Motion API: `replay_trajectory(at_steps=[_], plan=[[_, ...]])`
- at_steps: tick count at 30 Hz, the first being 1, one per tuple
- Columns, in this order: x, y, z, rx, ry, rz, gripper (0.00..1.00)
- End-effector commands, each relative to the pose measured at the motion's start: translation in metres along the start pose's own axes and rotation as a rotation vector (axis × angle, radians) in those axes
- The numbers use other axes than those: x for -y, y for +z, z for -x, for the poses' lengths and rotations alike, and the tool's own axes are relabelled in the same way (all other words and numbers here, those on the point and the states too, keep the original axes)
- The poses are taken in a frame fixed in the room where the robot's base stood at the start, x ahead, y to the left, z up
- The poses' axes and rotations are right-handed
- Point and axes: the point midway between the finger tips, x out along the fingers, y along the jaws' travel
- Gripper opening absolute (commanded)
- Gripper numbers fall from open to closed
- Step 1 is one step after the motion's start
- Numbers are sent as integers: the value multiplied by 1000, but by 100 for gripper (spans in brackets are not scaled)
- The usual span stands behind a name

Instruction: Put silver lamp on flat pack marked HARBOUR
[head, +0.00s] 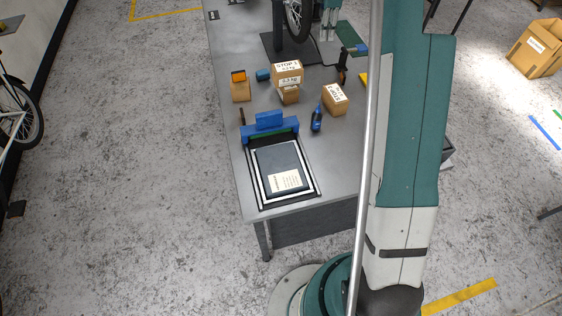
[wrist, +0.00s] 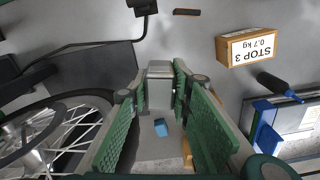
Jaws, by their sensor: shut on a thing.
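A dark flat pack (head: 268,160) with a cream label lies inside a pale frame near the front edge of the grey bench; its lettering is too small to read. In the wrist view, my gripper (wrist: 162,82) has its green-padded fingers on either side of a silver, box-like piece (wrist: 160,88), which appears to be the silver lamp. It is shut on this piece. In the head view, my gripper (head: 329,22) seems to be at the top, at the far part of the bench beside a bike wheel, well away from the flat pack. The lamp is not clear there.
A blue holder (head: 270,127) stands just behind the flat pack. A blue bottle (head: 316,121), stacked cartons (head: 287,72), another carton (head: 335,99) and an orange-topped box (head: 240,91) stand behind it. The bike wheel (wrist: 45,135) is close on the left in the wrist view.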

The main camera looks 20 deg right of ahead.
Motion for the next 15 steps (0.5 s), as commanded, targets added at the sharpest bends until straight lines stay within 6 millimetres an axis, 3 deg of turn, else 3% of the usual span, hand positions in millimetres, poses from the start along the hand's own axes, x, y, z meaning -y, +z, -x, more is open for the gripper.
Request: replay_trajectory(at_steps=[8,15], plan=[[25,-28,6,0,0,14,9],[62,-62,14,0,0,31,9]])
